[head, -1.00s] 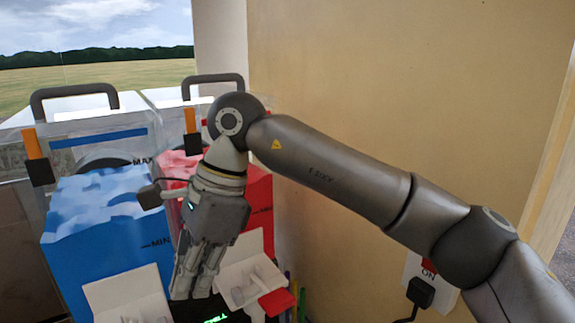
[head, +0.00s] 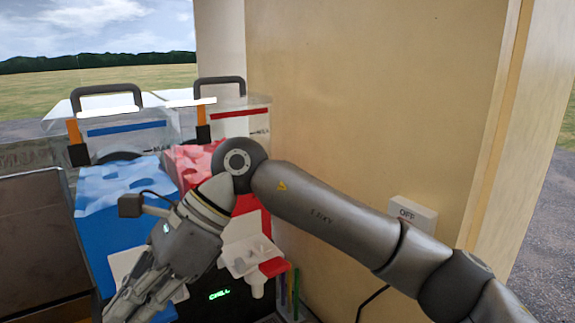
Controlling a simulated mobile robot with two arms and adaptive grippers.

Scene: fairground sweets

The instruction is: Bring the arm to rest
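My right arm comes in from the right, and its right gripper (head: 138,298) points down and left at the lower left of the view. It is in front of the blue slush tank (head: 105,232) and its dispenser front. Its fingertips are near the bottom edge of the picture, and I cannot tell whether they are open or shut. No held object shows. My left gripper is not in view.
A red slush tank (head: 249,195) stands beside the blue one, partly behind my arm. A white dispenser part (head: 245,250) and a green lit display (head: 219,294) are below. A wall switch (head: 413,213) marked OFF sits above my forearm on the beige wall (head: 370,90).

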